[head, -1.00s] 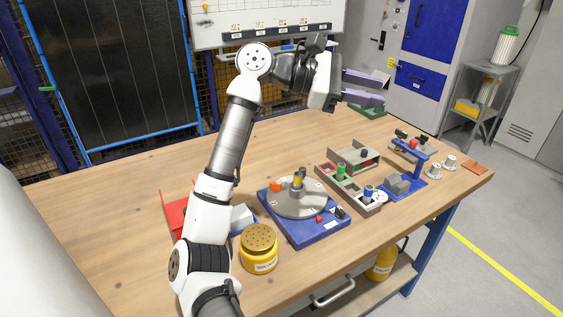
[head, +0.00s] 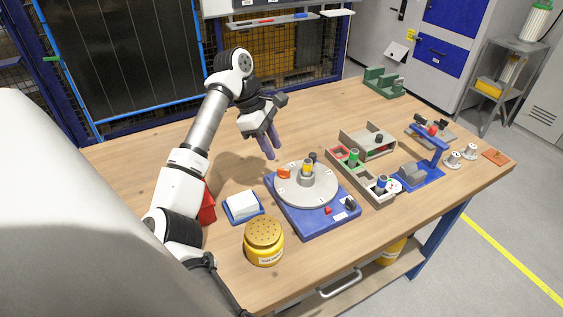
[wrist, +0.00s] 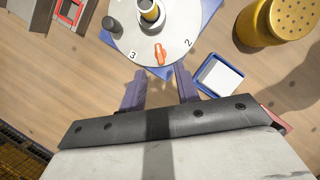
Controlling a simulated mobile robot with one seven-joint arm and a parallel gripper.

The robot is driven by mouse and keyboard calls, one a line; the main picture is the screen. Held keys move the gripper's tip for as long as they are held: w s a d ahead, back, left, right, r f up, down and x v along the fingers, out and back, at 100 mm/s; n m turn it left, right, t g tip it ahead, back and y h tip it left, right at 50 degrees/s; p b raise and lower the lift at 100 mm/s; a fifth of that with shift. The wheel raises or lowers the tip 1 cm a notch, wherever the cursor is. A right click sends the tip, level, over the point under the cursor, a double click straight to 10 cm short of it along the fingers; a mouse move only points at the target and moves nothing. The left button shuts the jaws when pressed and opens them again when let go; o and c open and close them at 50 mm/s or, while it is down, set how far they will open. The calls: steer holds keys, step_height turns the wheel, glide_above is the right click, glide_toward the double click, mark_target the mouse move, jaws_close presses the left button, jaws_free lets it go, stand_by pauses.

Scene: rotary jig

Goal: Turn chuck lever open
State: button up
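The rotary jig is a grey round disc (head: 303,190) on a blue base plate (head: 318,223). An orange lever (head: 284,173) sits on the disc's far-left side; in the wrist view the lever (wrist: 160,54) lies between the numbers 3 and 2. A yellow-ringed cylinder (head: 307,170) stands at the disc's middle, with a dark knob (wrist: 114,26) beside it. My gripper (head: 269,150) points down beyond the disc's far-left edge. In the wrist view its two purple fingers (wrist: 160,84) are apart and empty, on either side of the lever's line, short of it.
A blue tray with a white block (head: 243,206) and a yellow perforated-lid jar (head: 264,241) stand left of the jig. A grey parts tray (head: 360,180) stands close on its right. A red bin (head: 208,205) is beside my arm. The table's far middle is clear.

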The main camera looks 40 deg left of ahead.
mark_target(284, 169)
steer(key=p+x, duration=0.1)
steer(key=x, duration=0.5)
steer(key=shift+w+d+f+p, duration=0.15)
steer(key=shift+d+f+p, duration=0.1)
steer(key=shift+f+p, duration=0.1)
steer(key=shift+r, duration=0.1)
jaws_close()
